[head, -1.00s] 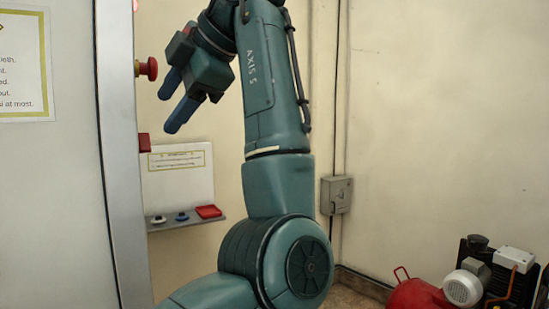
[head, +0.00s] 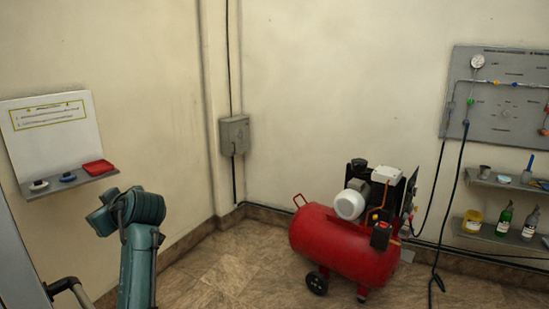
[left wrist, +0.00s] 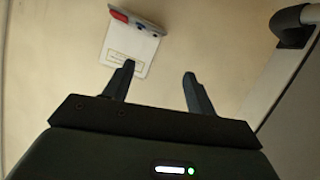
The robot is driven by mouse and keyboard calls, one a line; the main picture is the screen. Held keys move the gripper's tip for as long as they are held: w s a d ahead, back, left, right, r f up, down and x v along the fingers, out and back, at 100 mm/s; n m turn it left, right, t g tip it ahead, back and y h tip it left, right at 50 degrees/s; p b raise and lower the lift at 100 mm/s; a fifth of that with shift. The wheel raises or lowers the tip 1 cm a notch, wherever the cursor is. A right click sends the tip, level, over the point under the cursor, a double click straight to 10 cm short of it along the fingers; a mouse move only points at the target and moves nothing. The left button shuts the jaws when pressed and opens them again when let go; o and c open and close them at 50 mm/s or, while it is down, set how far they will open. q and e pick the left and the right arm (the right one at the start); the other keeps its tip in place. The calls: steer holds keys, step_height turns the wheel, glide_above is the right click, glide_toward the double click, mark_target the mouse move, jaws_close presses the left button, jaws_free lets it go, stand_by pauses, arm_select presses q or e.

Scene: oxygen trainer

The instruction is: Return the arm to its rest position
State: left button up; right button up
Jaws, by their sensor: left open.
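My left arm (head: 140,250) shows in the lower left of the head view as a teal link topped by a rounded joint. Its gripper fingers are not visible there. In the left wrist view my left gripper (left wrist: 159,84) has its two dark fingers spread apart with nothing between them. Beyond the fingers, the wall and a white notice board with a small shelf (left wrist: 133,45) appear upside down, apart from the gripper. My right gripper is in neither view.
A shelf with a red tray (head: 98,167) is close behind my arm. A grey box (head: 234,136) hangs near the corner. A red compressor (head: 340,243) stands on the floor. A panel (head: 500,95) and bottle shelves are at right. A dark rail (left wrist: 290,25) is near the wrist.

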arm_select(q)
steer(key=s+d+f+m+t+h, duration=0.1)
steer(key=s+d+f+m+h, duration=0.2)
steer(key=f, duration=0.5)
steer(key=s+d+f+m+t+h, duration=0.1)
steer(key=s+d+f+m+h, duration=0.15)
steer(key=d+f+m, duration=0.4)
steer(key=s+d+f+m+t+h, duration=0.15)
steer(key=s+f, duration=0.25)
steer(key=f, duration=0.5)
steer(key=s+d+f+m+h, duration=0.2)
steer(key=s+d+f+h, duration=0.1)
steer(key=s, duration=0.7)
steer(key=s+d+f+m+g+h, duration=0.1)
steer(key=s+d+f+m+h, duration=0.2)
steer(key=s+d+f, duration=0.3)
steer(key=s+d+h, duration=0.1)
steer(key=s+d, duration=0.1)
steer(key=s, duration=0.2)
steer(key=shift+s, duration=0.35)
steer(key=shift+f, duration=0.1)
